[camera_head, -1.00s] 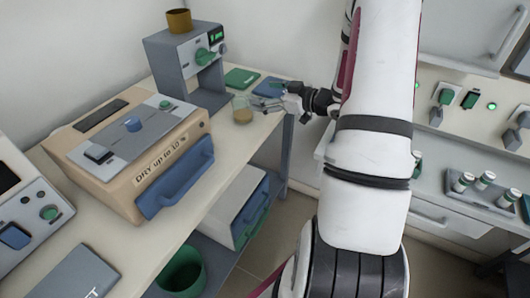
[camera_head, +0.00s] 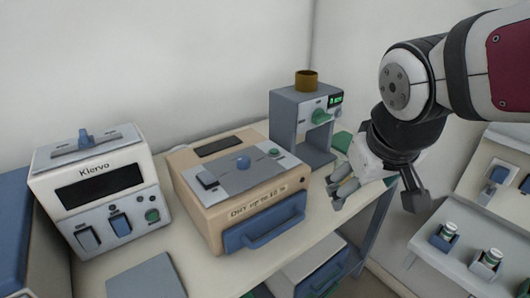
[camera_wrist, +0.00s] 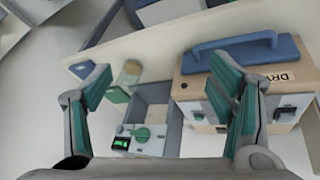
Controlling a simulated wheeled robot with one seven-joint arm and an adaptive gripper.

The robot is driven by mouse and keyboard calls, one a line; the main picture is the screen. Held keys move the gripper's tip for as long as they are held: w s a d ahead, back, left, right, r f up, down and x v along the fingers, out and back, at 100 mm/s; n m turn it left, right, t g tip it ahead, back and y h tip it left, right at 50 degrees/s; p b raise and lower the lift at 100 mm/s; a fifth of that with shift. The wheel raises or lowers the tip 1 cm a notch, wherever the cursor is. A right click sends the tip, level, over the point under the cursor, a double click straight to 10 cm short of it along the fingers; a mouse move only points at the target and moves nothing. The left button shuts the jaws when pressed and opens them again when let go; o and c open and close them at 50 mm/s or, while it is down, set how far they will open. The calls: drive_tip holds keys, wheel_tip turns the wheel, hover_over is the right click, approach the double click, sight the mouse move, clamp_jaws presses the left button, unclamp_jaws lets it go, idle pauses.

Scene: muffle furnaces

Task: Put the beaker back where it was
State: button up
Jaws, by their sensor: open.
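The beaker, a small clear vessel with tan contents, appears in the wrist view (camera_wrist: 130,73) on the pale bench, in front of the grey device, close to the left finger as pictured. My gripper (camera_wrist: 163,82) is open, its two green-padded fingers wide apart with nothing between them in contact. In the head view my gripper (camera_head: 340,186) hangs above the bench, to the right of the beige dryer box (camera_head: 240,190) and in front of the grey device (camera_head: 303,125). The beaker cannot be made out there; the gripper covers that area.
A brown cup (camera_head: 306,80) stands on top of the grey device. The white Klervo unit (camera_head: 100,190) stands at the left. A green pad (camera_head: 342,141) lies beside the grey device. Vials in holders (camera_head: 446,236) stand on the right-hand counter.

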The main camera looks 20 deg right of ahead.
drive_tip(key=s+a+g+y, duration=0.2)
drive_tip(key=s+a, duration=0.6)
drive_tip(key=s, duration=0.3)
drive_tip(key=shift+s+f+n+g+y, duration=0.3)
drive_tip(key=shift+s+f+n+y, duration=0.1)
wheel_tip(320, 180, up, 11)
drive_tip(key=t+p, duration=0.2)
drive_tip(key=p, duration=0.7)
drive_tip(key=shift+d+r+p, duration=0.15)
drive_tip(key=shift+p, duration=0.25)
